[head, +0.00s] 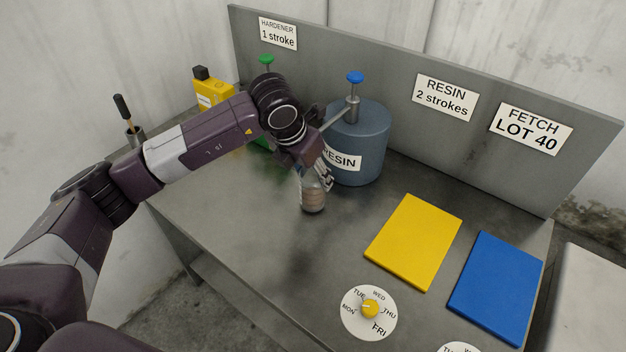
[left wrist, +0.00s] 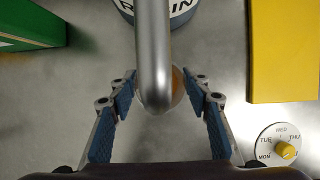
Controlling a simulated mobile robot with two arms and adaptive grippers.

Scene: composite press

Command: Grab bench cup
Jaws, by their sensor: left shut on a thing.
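The bench cup (head: 312,200) is a small clear cup with a pale amber tint, upright on or just above the grey bench, in front of the resin drum. My left gripper (head: 318,181) is shut on it from above, and my fingers hide its upper part in the head view. In the left wrist view my left gripper (left wrist: 160,82) has a blue-padded finger on each side of the cup (left wrist: 179,88). A silver spout crosses over the cup there and hides most of it. My right gripper is not in view.
The blue resin drum (head: 368,145) with its pump stands close behind the cup. A green container (left wrist: 30,22), a yellow bottle (head: 211,95) and a brush pot (head: 135,136) are leftward. Yellow (head: 414,242) and blue (head: 497,288) panels and a day dial (head: 369,325) lie right.

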